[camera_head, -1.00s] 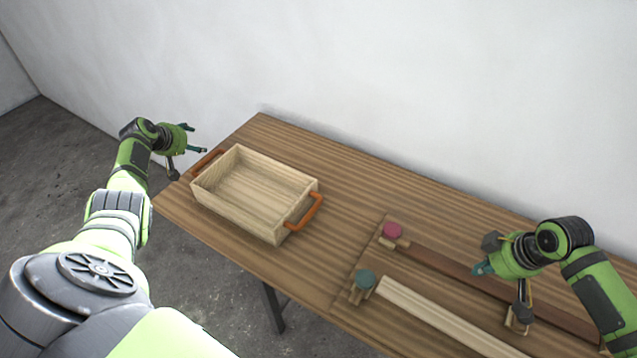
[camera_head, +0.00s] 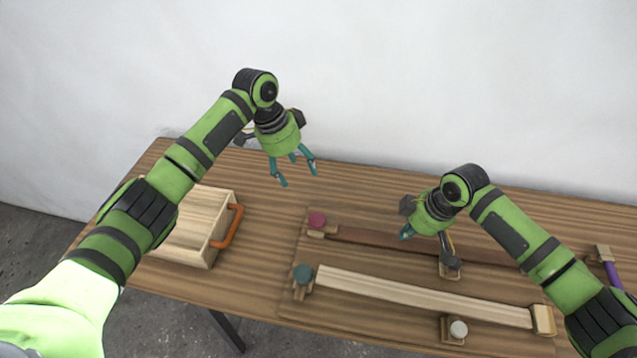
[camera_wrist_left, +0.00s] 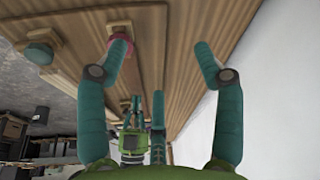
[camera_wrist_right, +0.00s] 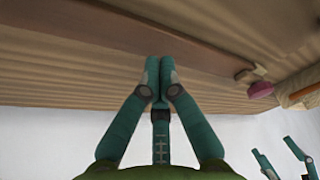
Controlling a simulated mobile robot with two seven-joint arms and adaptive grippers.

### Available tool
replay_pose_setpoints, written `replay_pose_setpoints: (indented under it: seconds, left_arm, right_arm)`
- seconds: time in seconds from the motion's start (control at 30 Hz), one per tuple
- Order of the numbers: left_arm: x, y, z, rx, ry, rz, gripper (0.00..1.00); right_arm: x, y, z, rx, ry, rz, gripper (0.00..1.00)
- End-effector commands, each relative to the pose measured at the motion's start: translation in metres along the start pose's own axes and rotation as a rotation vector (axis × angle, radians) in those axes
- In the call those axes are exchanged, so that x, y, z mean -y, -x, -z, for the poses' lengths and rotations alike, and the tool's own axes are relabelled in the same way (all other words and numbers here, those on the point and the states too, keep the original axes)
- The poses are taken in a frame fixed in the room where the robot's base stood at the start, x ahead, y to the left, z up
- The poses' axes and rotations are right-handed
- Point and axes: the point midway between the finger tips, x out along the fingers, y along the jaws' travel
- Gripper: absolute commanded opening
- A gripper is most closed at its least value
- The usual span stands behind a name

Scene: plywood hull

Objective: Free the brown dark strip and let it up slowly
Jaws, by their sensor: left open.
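The brown dark strip (camera_head: 375,236) lies along the back of a board on the table. Its left end is at a wooden block with a pink knob (camera_head: 317,220). My right gripper and arm hide part of its middle. In the right wrist view the strip (camera_wrist_right: 205,52) runs just beyond the fingertips. My right gripper (camera_head: 408,233) has its fingers together at the strip; I cannot tell whether they touch it. My left gripper (camera_head: 299,179) is open and empty, raised above the table behind and left of the pink knob. In its wrist view its fingers (camera_wrist_left: 160,48) stand wide apart.
A pale strip (camera_head: 420,291) lies in front, with a teal knob (camera_head: 303,273) at its left end. A block with a white knob (camera_head: 458,328) is at the front, and a purple handle (camera_head: 610,272) at the right. A wooden tray (camera_head: 226,215) stands left, partly behind my left arm.

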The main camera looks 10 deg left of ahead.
Motion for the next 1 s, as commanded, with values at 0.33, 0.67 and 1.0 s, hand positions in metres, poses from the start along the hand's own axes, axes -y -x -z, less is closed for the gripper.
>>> replay_pose_setpoints:
  seconds: [0.33,0.67,1.0]
  left_arm:
    - [-0.075,0.001,0.036,0.262,-0.478,-0.053,0.68]
    - [-0.078,-0.039,0.024,0.277,-0.496,-0.061,0.68]
    - [-0.077,-0.096,0.008,0.276,-0.494,-0.059,0.68]
  right_arm:
    - [0.000,0.000,0.000,0.000,0.000,0.000,0.00]
    - [0.000,0.000,0.000,0.000,0.000,0.000,0.00]
    - [0.000,0.000,0.000,0.000,0.000,0.000,0.00]
